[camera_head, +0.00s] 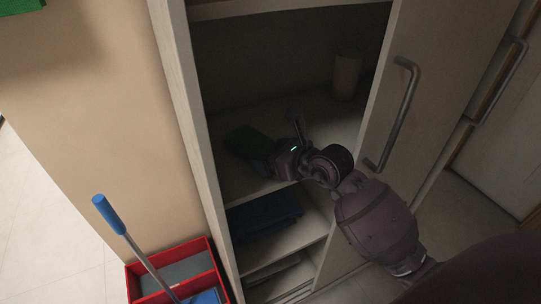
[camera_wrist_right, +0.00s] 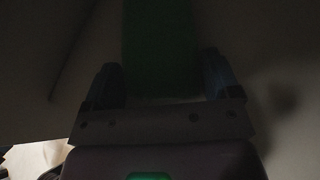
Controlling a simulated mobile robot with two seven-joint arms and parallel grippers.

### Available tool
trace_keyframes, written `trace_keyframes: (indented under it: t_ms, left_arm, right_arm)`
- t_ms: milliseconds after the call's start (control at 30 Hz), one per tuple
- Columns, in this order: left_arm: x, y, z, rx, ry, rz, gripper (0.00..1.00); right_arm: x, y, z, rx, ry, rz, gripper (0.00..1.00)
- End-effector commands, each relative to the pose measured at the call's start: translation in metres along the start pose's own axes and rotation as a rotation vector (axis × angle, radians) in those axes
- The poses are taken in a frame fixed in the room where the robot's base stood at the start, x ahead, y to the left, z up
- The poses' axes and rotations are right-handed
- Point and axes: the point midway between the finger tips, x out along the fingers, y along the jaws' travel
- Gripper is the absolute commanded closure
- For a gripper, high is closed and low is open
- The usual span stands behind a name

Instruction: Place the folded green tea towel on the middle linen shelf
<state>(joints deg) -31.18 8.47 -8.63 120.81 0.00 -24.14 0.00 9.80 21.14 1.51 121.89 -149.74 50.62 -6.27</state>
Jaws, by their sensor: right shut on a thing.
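The folded green tea towel (camera_head: 246,143) is inside the cabinet, low at the left side of the middle shelf (camera_head: 312,118). My right gripper (camera_head: 262,163) reaches in from the right and is shut on the towel's near end. In the right wrist view the towel (camera_wrist_right: 160,45) runs away from between the two fingers (camera_wrist_right: 165,85). The picture is too dark to tell whether the towel touches the shelf board. My left gripper is not in view.
A cup-like container (camera_head: 347,75) stands at the back right of that shelf. Dark blue folded cloth (camera_head: 264,214) lies on the shelf below. The cabinet door (camera_head: 425,85) is open at the right. A red bucket (camera_head: 135,284) with a blue-handled mop stands at lower left.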

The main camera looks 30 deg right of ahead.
Motion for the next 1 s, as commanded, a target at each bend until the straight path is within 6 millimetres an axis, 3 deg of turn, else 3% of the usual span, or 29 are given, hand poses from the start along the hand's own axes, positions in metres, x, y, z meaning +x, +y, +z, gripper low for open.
trace_keyframes:
  t_ms: [433, 467, 567, 867, 1000]
  left_arm:
    - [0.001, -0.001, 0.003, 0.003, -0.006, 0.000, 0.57]
    - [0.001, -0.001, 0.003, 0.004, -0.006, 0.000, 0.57]
    - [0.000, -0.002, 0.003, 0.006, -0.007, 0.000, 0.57]
    - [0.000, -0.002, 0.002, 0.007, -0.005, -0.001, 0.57]
    - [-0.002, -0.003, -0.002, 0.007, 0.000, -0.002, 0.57]
  right_arm:
    - [0.002, 0.000, -0.004, 0.000, -0.002, 0.000, 0.42]
    - [0.002, 0.000, -0.004, 0.000, -0.002, 0.000, 0.15]
    - [0.002, 0.000, -0.003, 0.000, -0.002, 0.000, 0.00]
    - [0.000, 0.000, 0.001, -0.002, -0.003, 0.000, 0.00]
    - [-0.015, 0.000, 0.000, -0.002, -0.002, -0.001, 0.00]
